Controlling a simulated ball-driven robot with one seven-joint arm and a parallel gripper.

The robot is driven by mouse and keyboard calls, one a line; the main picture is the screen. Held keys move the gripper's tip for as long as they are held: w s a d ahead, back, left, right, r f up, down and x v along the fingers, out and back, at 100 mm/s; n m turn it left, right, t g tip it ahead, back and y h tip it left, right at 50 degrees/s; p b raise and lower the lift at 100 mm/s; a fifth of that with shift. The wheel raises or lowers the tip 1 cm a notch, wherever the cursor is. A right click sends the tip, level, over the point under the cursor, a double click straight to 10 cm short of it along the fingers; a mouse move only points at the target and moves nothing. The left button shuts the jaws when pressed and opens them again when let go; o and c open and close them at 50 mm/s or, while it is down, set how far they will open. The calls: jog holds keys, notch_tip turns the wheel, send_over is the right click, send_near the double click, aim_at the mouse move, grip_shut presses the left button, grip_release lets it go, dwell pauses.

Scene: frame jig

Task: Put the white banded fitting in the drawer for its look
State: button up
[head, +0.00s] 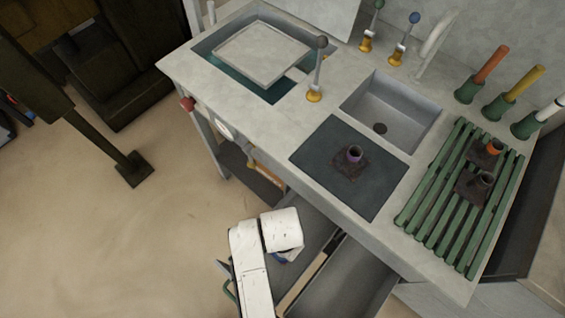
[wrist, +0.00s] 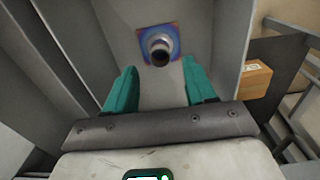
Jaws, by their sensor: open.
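In the wrist view a fitting (wrist: 160,48) with a pale grey-white collar, a dark bore and a square blue, purple and orange base sits upright on the floor of a grey drawer (wrist: 190,90). I take it for the white banded fitting. My gripper (wrist: 158,66) is open, its teal fingers spread and pointing into the drawer. The fitting lies beyond the fingertips, in line with the gap, and appears apart from them. In the head view my white arm hangs over the open drawers (head: 350,285) and hides the fitting and fingers.
A purple-collared fitting (head: 354,154) stands on the dark mat (head: 330,185). An orange-collared fitting (head: 491,147) and a dark one (head: 484,182) stand on the green slatted rack (head: 440,205). A sink (head: 395,105) is behind. Drawer walls flank my gripper; a cardboard-coloured box (wrist: 255,80) is at right.

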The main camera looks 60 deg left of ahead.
notch_tip(320, 180, up, 6)
jog(key=shift+r+p, duration=0.2)
jog(key=shift+p, duration=0.25)
jog(key=w+d+r+m, duration=0.1)
jog(key=w+d, duration=0.3)
jog(key=d, duration=0.7)
jog(key=w+d+m, duration=0.1)
jog(key=w+d, duration=0.3)
jog(key=d, duration=0.7)
jog(key=s+d+r, duration=0.2)
jog(key=s+d, duration=0.2)
jog(key=d, duration=0.5)
jog(key=s+d+r+m+t, duration=0.1)
jog(key=s+d+r, duration=0.2)
jog(key=d, duration=0.6)
jog(key=shift+s+d, duration=0.4)
jog(key=shift+s, duration=0.5)
